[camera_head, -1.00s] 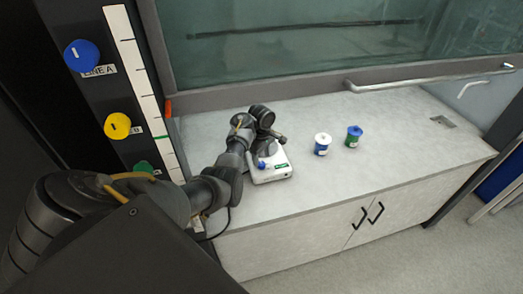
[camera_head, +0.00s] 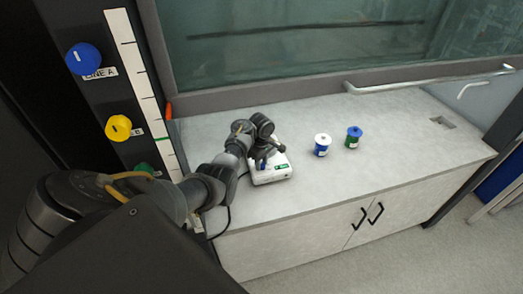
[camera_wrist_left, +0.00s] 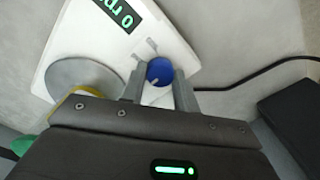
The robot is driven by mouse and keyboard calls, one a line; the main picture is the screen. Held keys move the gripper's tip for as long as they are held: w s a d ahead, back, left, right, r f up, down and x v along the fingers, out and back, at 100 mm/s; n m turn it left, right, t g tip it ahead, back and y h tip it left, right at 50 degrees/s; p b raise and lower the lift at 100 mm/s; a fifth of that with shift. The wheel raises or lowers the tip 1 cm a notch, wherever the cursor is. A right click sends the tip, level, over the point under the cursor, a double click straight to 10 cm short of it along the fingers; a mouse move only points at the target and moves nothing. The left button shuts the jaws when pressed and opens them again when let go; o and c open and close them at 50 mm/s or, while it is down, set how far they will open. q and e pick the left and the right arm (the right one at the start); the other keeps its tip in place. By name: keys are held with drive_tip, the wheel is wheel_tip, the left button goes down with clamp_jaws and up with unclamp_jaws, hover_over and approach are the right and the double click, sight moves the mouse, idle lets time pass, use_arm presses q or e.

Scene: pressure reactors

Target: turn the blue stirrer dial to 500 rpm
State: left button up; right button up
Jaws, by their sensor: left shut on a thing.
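The white stirrer (camera_head: 272,177) sits on the bench beneath my left gripper (camera_head: 262,160). In the left wrist view, its blue dial (camera_wrist_left: 160,70) is between the two grey fingers of my left gripper (camera_wrist_left: 158,86), which is shut on it. A white pointer line shows on the dial. The stirrer's dark display (camera_wrist_left: 118,12) has green text, seen turned around, that reads 0 with part of "rpm". The round grey plate (camera_wrist_left: 82,78) is beside the dial. In the head view the dial is hidden by the gripper. My right gripper is not in view.
Blue (camera_head: 82,57) and yellow (camera_head: 118,127) knobs are on a dark panel at left. A black cable (camera_wrist_left: 240,82) runs from the stirrer.

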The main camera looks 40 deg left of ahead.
use_arm(q)
drive_tip(key=shift+m, duration=0.4)
drive_tip(key=m, duration=0.5)
drive_tip(key=shift+m, duration=0.3)
drive_tip(key=m, duration=0.5)
drive_tip(key=shift+m, duration=0.3)
drive_tip(key=m, duration=0.9)
drive_tip(key=shift+m, duration=1.4)
drive_tip(key=o, duration=1)
